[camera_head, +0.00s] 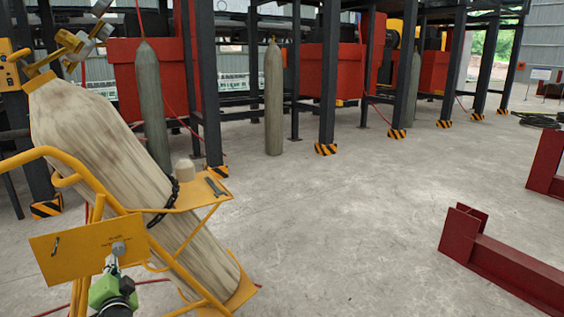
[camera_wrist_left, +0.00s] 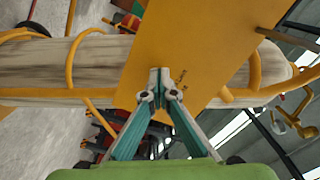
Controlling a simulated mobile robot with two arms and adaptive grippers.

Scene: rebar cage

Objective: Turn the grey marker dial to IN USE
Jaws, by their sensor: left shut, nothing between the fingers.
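The small grey marker dial (camera_head: 119,248) sits on a yellow panel (camera_head: 75,255) on the front of a yellow cylinder trolley. Small dark lettering is beside the dial, too small to read. My left gripper (camera_head: 113,266), green-bodied, is just below the dial, with its tips close to it; I cannot tell if they touch. In the left wrist view my left gripper (camera_wrist_left: 160,76) has its fingertips together in front of the yellow panel (camera_wrist_left: 195,40), with nothing between them. The dial is not clear there. My right gripper is out of view.
A big worn gas cylinder (camera_head: 95,125) leans in the trolley behind the panel, with a chain (camera_head: 163,203) around it. A small shelf (camera_head: 195,192) holds a wrench and a pale cap. Dark red beams (camera_head: 505,265) lie at right. The middle floor is clear.

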